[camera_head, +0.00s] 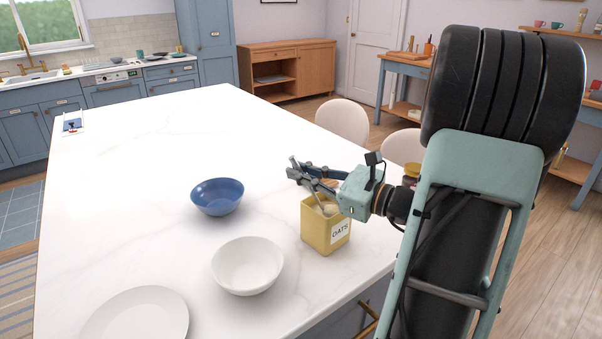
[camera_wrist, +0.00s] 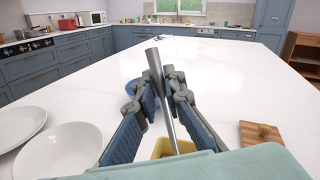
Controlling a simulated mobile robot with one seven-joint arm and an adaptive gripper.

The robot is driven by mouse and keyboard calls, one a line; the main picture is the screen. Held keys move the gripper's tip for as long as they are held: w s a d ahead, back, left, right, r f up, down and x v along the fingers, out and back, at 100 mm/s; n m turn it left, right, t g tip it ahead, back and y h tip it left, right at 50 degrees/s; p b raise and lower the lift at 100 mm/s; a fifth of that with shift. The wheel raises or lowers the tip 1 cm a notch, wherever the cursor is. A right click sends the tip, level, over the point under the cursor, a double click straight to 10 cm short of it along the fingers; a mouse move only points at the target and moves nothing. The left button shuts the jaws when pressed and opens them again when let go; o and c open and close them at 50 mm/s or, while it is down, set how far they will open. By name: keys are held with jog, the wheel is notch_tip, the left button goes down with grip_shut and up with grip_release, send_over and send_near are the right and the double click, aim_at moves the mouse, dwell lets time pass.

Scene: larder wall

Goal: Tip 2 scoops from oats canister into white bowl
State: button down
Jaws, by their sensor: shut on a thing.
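The yellow oats canister (camera_head: 325,235), labelled OATS, stands upright on the white counter. My gripper (camera_head: 297,172) is above the canister, its fingers closed on the grey metal handle of a scoop (camera_wrist: 157,78). In the wrist view the handle rises tilted between the fingers, and part of the canister (camera_wrist: 168,148) shows below. The scoop's lower end reaches down to the canister's mouth; its load cannot be made out. The white bowl (camera_head: 247,266) stands left of the canister and looks empty; it also shows in the wrist view (camera_wrist: 58,150).
A blue bowl (camera_head: 217,197) stands behind the white bowl, and a white plate (camera_head: 138,318) lies at the front left. A square wooden lid (camera_wrist: 262,135) lies right of the canister in the wrist view.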

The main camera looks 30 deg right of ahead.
jog(key=shift+r+p, duration=3.2)
jog(key=shift+r, duration=1)
